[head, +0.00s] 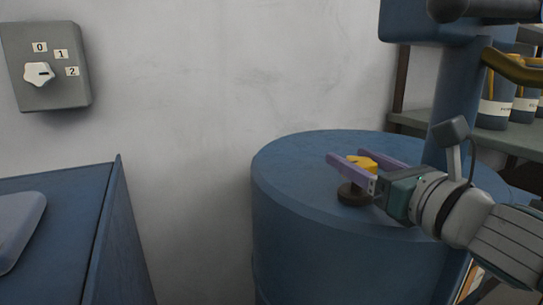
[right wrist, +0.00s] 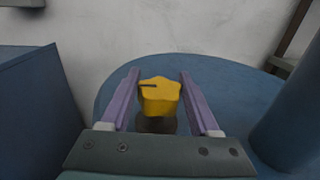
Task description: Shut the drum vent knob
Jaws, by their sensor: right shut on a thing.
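The drum vent knob (head: 361,162) is yellow and lobed, on a dark round base (head: 352,195) on top of a blue drum (head: 300,215). In the right wrist view the knob (right wrist: 160,98) has a dark mark on its top pointing left. My right gripper (head: 359,157) has its two purple fingers on either side of the knob and is shut on it; the fingers also show in the wrist view (right wrist: 159,75). The fingers partly hide the knob in the head view. My left gripper is not in view.
A grey switch box (head: 72,92) with a white dial and labels 0, 1 and 2 hangs on the wall at the left. A blue cabinet (head: 80,215) stands at lower left. A blue column (head: 455,90) rises close to the drum's right side. Shelves with blue containers (head: 497,100) stand behind.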

